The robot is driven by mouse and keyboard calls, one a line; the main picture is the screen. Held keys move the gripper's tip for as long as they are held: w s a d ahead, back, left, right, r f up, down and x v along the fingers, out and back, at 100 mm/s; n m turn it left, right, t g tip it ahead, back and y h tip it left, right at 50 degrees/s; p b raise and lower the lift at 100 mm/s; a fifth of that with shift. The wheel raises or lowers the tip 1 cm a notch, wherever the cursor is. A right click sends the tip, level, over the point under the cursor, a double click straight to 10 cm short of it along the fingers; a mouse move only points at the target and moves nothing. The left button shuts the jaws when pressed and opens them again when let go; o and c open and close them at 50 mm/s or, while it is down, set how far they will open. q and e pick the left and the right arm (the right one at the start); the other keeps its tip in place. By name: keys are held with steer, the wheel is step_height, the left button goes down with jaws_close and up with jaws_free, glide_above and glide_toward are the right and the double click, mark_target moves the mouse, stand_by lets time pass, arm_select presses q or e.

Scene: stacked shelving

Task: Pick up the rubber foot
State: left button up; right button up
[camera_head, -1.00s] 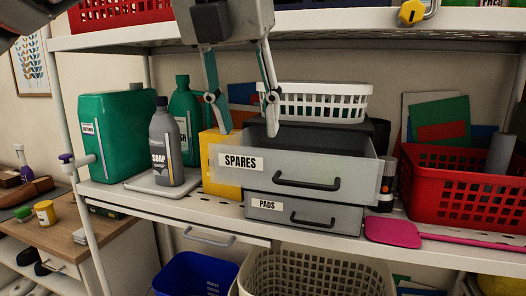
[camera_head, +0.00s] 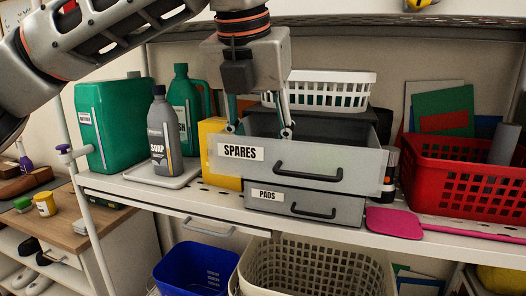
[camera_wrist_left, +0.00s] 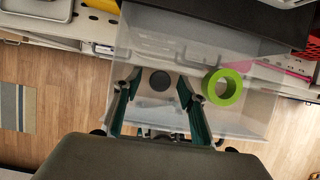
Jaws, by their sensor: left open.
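The rubber foot looks to be the small dark round disc (camera_wrist_left: 160,81) in the left wrist view. It lies inside the pulled-out SPARES drawer (camera_head: 230,170), whose floor shows pale in the left wrist view. A green ring (camera_wrist_left: 222,87) lies to its right in the same drawer. My left gripper (camera_head: 261,132) is over the drawer with its fingers reaching down at the open top. In the left wrist view the fingers (camera_wrist_left: 158,100) stand apart on either side of the disc, with nothing between them touching. The drawer's front hides its contents in the head view.
A closed PADS drawer (camera_head: 305,203) sits below. A white basket (camera_head: 325,92) stands on top behind the gripper. A grey soap bottle (camera_head: 164,135) and green jug (camera_head: 112,125) stand left.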

arm_select(q)
steer(key=c, duration=0.8)
steer(key=shift+r, duration=0.1)
steer(key=shift+c, duration=0.2)
